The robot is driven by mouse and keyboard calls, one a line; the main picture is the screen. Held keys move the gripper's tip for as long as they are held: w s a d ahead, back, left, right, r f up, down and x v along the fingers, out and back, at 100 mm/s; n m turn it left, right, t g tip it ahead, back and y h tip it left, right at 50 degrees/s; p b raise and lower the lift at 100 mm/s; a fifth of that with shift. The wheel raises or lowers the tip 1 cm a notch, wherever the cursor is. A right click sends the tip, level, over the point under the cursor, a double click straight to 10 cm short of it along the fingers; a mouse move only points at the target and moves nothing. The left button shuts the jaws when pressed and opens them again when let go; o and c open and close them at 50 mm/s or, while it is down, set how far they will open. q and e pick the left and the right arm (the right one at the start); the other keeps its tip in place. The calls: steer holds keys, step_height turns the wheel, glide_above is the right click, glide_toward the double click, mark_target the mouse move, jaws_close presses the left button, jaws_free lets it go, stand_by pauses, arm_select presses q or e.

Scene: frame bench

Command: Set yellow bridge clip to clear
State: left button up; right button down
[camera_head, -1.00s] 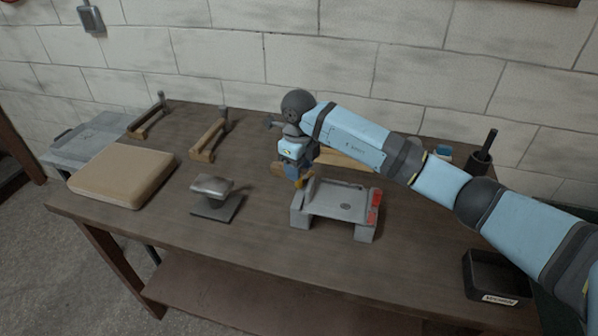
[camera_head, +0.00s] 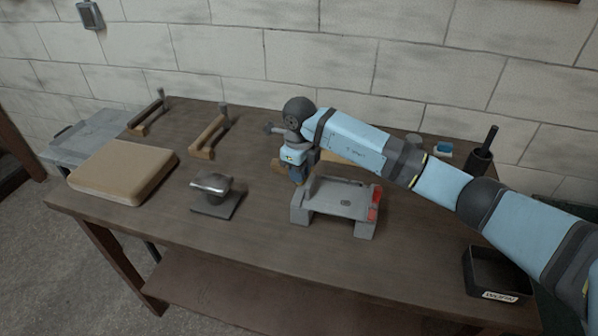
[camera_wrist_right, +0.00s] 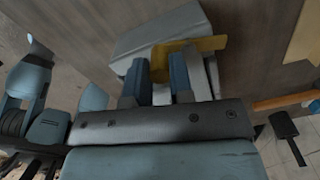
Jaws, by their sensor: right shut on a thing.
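A grey bridge-shaped fixture (camera_head: 340,203) stands on the bench, with a red part (camera_head: 375,203) on its right end. My right gripper (camera_head: 298,181) is low at the fixture's left end. In the right wrist view, the gripper (camera_wrist_right: 160,75) is shut on the yellow bridge clip (camera_wrist_right: 204,44), with one blue finger on each side of its stem. The clip's flat bar lies across the pale grey fixture (camera_wrist_right: 140,38). In the head view the clip is largely hidden by the gripper. I cannot tell its exact setting. My left gripper does not show in the head view.
A tan pad (camera_head: 122,173) and a grey block on a stand (camera_head: 214,193) are to the left. Two wooden holders (camera_head: 208,136) stand behind. A black tray (camera_head: 495,275) is at the right front, and a dark cup (camera_head: 480,160) at the right back. The front middle is clear.

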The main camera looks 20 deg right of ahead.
steer(key=shift+d+n, duration=0.15)
steer(key=shift+n, duration=0.15)
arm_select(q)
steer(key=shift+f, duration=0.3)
arm_select(e)
steer(key=c, duration=1)
jaws_free()
steer(key=shift+s, duration=0.1)
steer(key=shift+r, duration=0.1)
arm_select(q)
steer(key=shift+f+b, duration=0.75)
steer(key=shift+b, duration=0.05)
arm_select(e)
step_height(320, 180, up, 14)
steer(key=shift+s+f, duration=0.1)
steer(key=shift+f, duration=0.15)
